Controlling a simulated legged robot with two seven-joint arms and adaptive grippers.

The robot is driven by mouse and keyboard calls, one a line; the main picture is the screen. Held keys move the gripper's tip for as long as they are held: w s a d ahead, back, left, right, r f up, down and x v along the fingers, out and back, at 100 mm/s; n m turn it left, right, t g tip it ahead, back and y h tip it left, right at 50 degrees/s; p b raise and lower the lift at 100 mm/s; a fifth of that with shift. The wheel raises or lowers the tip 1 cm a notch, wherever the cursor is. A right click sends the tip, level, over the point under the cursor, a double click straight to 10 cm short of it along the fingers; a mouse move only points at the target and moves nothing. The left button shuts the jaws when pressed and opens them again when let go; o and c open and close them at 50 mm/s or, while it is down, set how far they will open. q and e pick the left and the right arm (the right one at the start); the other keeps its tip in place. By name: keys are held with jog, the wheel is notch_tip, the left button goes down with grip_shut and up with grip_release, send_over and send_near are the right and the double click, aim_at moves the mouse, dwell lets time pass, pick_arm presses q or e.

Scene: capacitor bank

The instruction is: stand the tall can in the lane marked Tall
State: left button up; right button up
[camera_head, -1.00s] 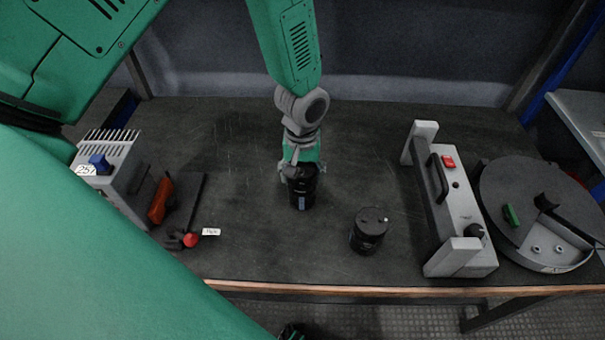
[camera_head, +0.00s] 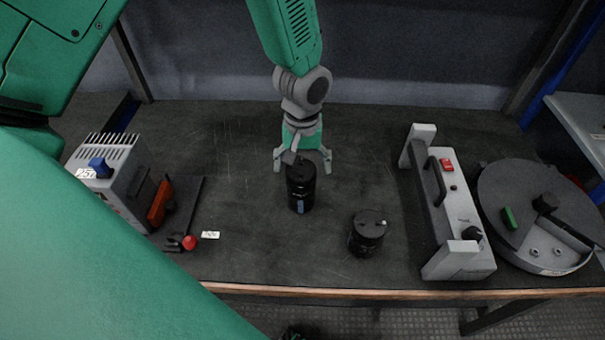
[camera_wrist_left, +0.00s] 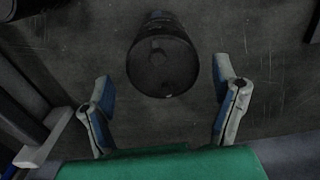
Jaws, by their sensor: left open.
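A tall black can (camera_head: 300,190) with a small blue label stands upright near the middle of the bench. My left gripper (camera_head: 302,162) is open just behind it, with its fingers spread to either side. In the left wrist view, the can (camera_wrist_left: 162,58) stands ahead of the spread fingers (camera_wrist_left: 165,112), with a gap on each side. A shorter black can (camera_head: 368,232) stands to the right and nearer the front edge. A small white label (camera_head: 210,235) lies to the left; its writing is too small to read. No lane borders can be made out. My right gripper is not seen.
A grey finned unit (camera_head: 108,170) and an orange-and-black tool (camera_head: 160,203) with a red knob (camera_head: 190,243) are at the left. A grey device with a handle (camera_head: 455,215) and a round grey drum (camera_head: 520,200) fill the right. The bench's wooden front edge (camera_head: 400,292) is close to the short can.

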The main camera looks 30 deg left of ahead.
aim_at(239, 274)
pick_arm(q)
jog(key=r, duration=0.6)
jog(key=shift+d+r, duration=0.25)
jog(key=shift+d, duration=0.1)
jog(key=shift+a+r, duration=0.15)
jog(key=shift+r, duration=0.25)
jog(key=s+f+m, duration=0.1)
jog(key=s+f, duration=0.2)
jog(key=f, duration=0.1)
jog(key=s+f+m, duration=0.1)
jog(key=s+f, duration=0.3)
jog(key=s+f+m, duration=0.1)
jog(key=s+f, duration=0.2)
jog(key=f, duration=0.2)
jog(key=shift+s, duration=0.2)
jog(key=shift+o, duration=0.2)
jog(key=s+f+m, duration=0.1)
jog(key=s+f, duration=0.1)
jog(key=s, duration=0.2)
jog(key=s+f+m, duration=0.1)
jog(key=s, duration=0.3)
jog(key=s+f+m, duration=0.1)
jog(key=s+f, duration=0.1)
jog(key=s, duration=0.2)
jog(key=shift+s+a+f+m, duration=0.15)
jog(key=shift+a+f+m, duration=0.15)
jog(key=shift+a+m, duration=0.1)
jog(key=shift+s+a+f+t, duration=0.1)
jog(key=shift+s+t, duration=0.2)
jog(key=shift+s, duration=0.1)
